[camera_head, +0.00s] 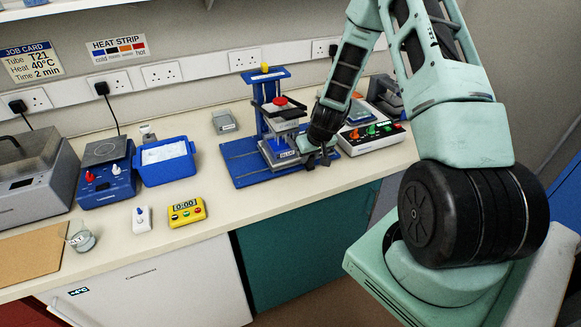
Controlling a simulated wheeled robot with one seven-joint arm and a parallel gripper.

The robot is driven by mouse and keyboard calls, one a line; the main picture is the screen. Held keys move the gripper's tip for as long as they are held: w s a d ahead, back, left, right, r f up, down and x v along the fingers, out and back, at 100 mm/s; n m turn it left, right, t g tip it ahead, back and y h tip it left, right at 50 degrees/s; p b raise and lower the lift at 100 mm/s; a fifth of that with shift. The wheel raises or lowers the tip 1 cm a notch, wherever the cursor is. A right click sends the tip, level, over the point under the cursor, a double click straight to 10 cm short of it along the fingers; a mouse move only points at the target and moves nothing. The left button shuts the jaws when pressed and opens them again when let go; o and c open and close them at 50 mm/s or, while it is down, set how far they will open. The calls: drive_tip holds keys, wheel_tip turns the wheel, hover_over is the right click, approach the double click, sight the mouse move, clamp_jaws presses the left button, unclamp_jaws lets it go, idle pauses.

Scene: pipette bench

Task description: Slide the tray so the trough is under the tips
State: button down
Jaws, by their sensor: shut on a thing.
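The blue pipetting stand (262,112) rises from a flat blue base (244,168) near the middle of the bench. It carries a grey head (285,113) with a red knob on top. Under the head sits a pale tray (286,154) with a label reading BLUE on its front. My gripper (319,163) is at the right end of this tray, low over the base, and is shut on it. The fingers partly cover that end. The tips and the trough are too small and shaded under the head to tell how they line up.
A control box (370,136) with coloured knobs stands close to the right of my gripper. A blue tub (166,162), a yellow timer (187,211) and a grey box (225,122) lie to the left. The bench front before the stand is clear.

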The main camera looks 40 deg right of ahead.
drive_tip(key=shift+s+d, duration=0.15)
drive_tip(key=shift+d, duration=0.55)
drive_tip(key=c, duration=1.3)
unclamp_jaws()
drive_tip(key=shift+s+d, duration=0.1)
drive_tip(key=shift+d, duration=0.05)
drive_tip(key=shift+r, duration=0.1)
drive_tip(key=shift+r, duration=0.15)
drive_tip(key=b+v, duration=0.3)
drive_tip(key=v, duration=1.4)
drive_tip(key=shift+s, duration=0.1)
